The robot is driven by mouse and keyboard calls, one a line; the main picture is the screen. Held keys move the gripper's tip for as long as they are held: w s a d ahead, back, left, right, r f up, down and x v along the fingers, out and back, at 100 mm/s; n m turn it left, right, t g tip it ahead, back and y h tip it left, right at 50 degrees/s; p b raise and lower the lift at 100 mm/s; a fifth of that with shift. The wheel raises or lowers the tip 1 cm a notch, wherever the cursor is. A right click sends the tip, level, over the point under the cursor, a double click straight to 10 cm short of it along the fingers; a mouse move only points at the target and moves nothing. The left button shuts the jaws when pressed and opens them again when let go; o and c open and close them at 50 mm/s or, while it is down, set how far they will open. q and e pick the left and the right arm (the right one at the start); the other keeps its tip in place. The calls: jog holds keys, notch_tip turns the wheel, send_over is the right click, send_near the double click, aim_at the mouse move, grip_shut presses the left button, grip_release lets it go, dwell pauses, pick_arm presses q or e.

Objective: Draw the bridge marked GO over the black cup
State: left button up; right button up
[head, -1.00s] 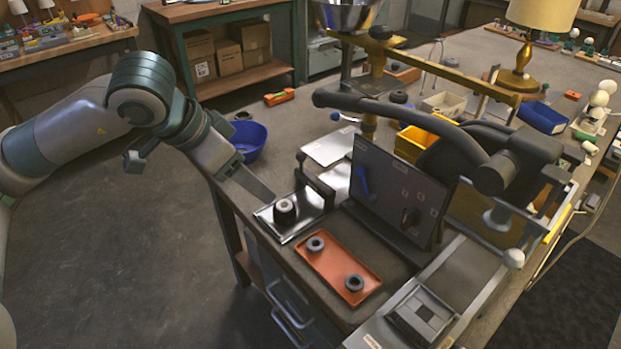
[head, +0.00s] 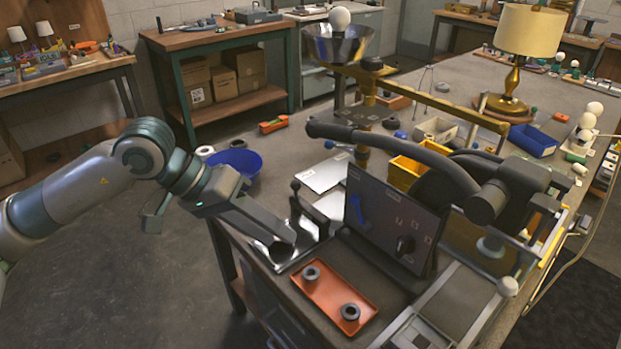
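The bridge looks like a dark upright frame (head: 324,228) at the near table edge, beside a shiny metal plate (head: 290,262). I cannot read any GO mark on it. The black cup does not show now. The place on the plate where it stood is covered by my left gripper (head: 283,240). The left fingers point down and to the right, over the plate and just left of the bridge. I cannot tell whether they touch anything or how far apart they are. My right gripper is not in view.
An orange tray (head: 325,312) with two dark rings lies in front of the plate. A dark panel (head: 388,222) with a knob stands right of the bridge. A blue bowl (head: 238,160) is behind my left wrist. Floor left of the table is clear.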

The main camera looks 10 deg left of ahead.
pick_arm(q)
jog(key=w+a+f+n+t+h+p, duration=0.1)
jog(key=w+a+n+t+h, duration=0.2)
jog(key=n, duration=1.2)
jog(key=w+a+f+n+t+h+p, duration=0.1)
jog(key=w+a+n+t, duration=0.4)
jog(key=n, duration=1)
jog(key=shift+w+a+f+n+t+h+p, duration=0.15)
jog(key=shift+a+f+n+t+h+p, duration=0.2)
jog(key=shift+a+f+t+h, duration=0.35)
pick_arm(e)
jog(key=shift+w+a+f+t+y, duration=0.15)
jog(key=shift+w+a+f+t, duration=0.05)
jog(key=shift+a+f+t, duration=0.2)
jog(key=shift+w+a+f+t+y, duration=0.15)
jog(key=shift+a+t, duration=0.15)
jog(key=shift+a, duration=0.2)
pick_arm(q)
jog(key=shift+r, duration=0.2)
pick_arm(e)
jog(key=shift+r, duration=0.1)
